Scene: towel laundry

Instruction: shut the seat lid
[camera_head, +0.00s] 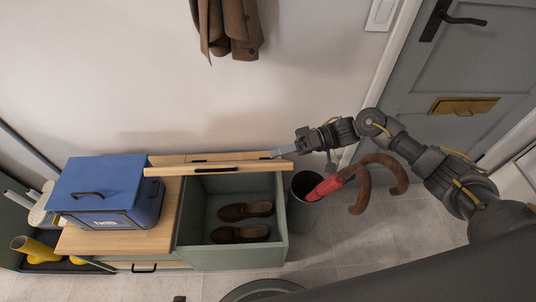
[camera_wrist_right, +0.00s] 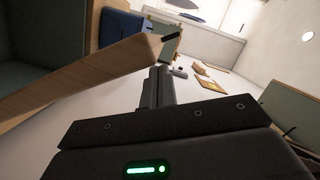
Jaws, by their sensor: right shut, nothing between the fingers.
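The wooden seat lid (camera_head: 235,170) of the green bench stands raised at the back of the open seat box, seen nearly edge-on, with a dark slot in its edge. The open box (camera_head: 283,222) holds a pair of brown shoes (camera_head: 243,222). My right gripper (camera_head: 275,153) is shut and empty at the lid's right end, near its back side; I cannot tell whether it touches. In the right wrist view the shut fingers (camera_wrist_right: 160,82) point past the end of the wooden lid (camera_wrist_right: 85,82). My left gripper is not in view.
A blue box (camera_head: 105,188) sits on the bench's wooden top (camera_head: 130,240), close to the lid's left end. A bin (camera_head: 304,188) with a red, brown-handled umbrella (camera_head: 335,185) stands right of the bench, below my right arm. Yellow boots (camera_head: 38,248) are at left, a grey door (camera_head: 470,70) at right.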

